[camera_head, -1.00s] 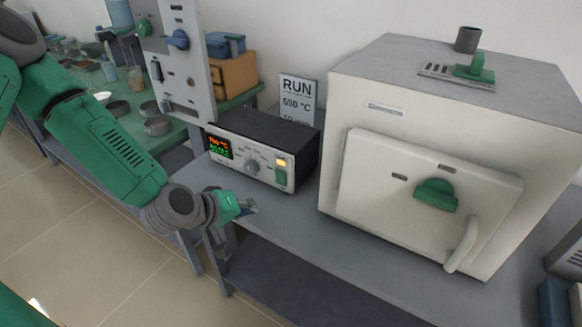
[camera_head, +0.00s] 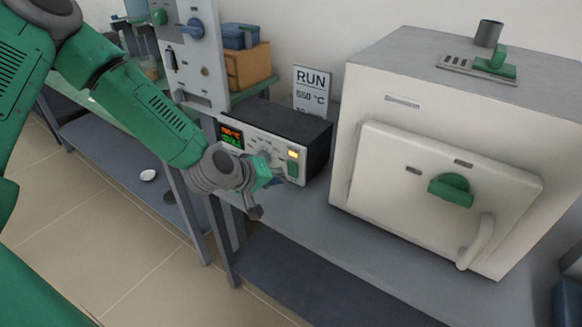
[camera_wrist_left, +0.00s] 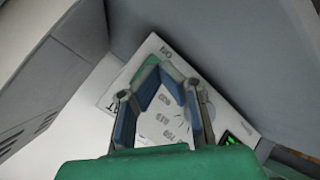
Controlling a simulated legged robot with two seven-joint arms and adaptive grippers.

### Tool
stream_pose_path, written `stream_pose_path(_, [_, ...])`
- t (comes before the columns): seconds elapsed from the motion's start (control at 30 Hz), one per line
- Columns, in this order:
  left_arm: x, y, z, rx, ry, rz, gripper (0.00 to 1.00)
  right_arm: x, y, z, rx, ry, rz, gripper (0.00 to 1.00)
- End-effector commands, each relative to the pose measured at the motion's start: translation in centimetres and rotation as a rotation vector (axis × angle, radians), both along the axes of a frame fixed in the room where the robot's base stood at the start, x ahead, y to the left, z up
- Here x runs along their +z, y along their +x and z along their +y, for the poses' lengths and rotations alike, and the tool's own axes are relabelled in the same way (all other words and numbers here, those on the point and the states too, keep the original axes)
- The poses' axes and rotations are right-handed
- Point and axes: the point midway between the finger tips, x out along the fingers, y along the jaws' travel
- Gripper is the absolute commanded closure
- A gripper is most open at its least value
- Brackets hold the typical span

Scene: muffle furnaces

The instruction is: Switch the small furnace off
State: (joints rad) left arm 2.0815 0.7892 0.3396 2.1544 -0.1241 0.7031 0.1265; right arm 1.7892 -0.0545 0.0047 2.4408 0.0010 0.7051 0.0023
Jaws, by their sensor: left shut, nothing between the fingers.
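A control box (camera_head: 275,142) with a dark top stands on the grey bench beside the white furnace (camera_head: 430,150). Its front has a lit red and green display (camera_head: 231,135), a dial, a lit amber lamp (camera_head: 293,154) and a green rocker switch (camera_head: 293,169). My left gripper (camera_head: 268,180) is in front of this panel, shut and empty, covering part of the dial area. In the left wrist view its fingers (camera_wrist_left: 163,80) overlap the panel (camera_wrist_left: 165,115) with its printed numbers, near an ON label; contact cannot be told. My right gripper is out of view.
A RUN sign (camera_head: 311,92) reading 550 °C stands behind the box. The white furnace has a green knob (camera_head: 451,189) and a door handle (camera_head: 477,242). A tall panel (camera_head: 192,55) with a blue knob stands at the left. The bench front (camera_head: 340,235) is clear.

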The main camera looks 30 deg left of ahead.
Motion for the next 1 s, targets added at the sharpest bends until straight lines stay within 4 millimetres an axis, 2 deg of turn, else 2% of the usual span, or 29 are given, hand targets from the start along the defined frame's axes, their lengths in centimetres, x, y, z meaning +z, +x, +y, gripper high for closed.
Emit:
stream_pose_path(0.27, [0.2, 1.6, -0.1, 0.001, 0.000, 0.001, 1.00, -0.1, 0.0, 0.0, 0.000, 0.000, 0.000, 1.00])
stream_pose_path(1.0, [0.2, 1.6, -0.1, 0.000, -0.001, 0.001, 1.00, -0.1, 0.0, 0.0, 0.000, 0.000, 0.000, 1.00])
